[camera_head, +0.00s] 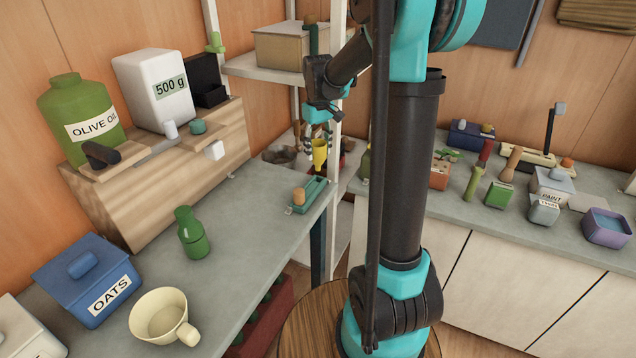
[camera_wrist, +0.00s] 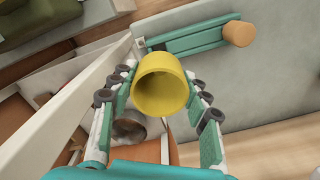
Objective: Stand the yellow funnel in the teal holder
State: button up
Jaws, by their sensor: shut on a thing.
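The yellow funnel (camera_head: 319,158) hangs in my gripper (camera_head: 317,136), past the far right corner of the left counter. In the wrist view, the funnel (camera_wrist: 161,106) sits between the two fingers of my gripper (camera_wrist: 163,88), its round open end facing the camera. The fingers are shut on its sides. The teal holder (camera_head: 314,192) lies on the counter near its right edge, lower than the funnel and nearer the head camera. The holder (camera_wrist: 200,38) shows above the funnel in the wrist view, a tan knob at its right end. The funnel's lower end is hidden there.
A green bottle (camera_head: 192,234), a cream mug (camera_head: 162,316) and a blue oats box (camera_head: 86,277) stand on the left counter (camera_head: 240,230). A white shelf post (camera_head: 336,100) rises close to my gripper. Bare counter lies left of the holder.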

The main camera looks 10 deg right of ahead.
aim_at(318, 165)
jog(key=shift+f, duration=0.15)
jog(key=shift+f, duration=1.5)
jog(key=shift+f, duration=1.6)
dwell(1.2)
jog(key=o, duration=1.4)
notch_tip(318, 165, up, 12)
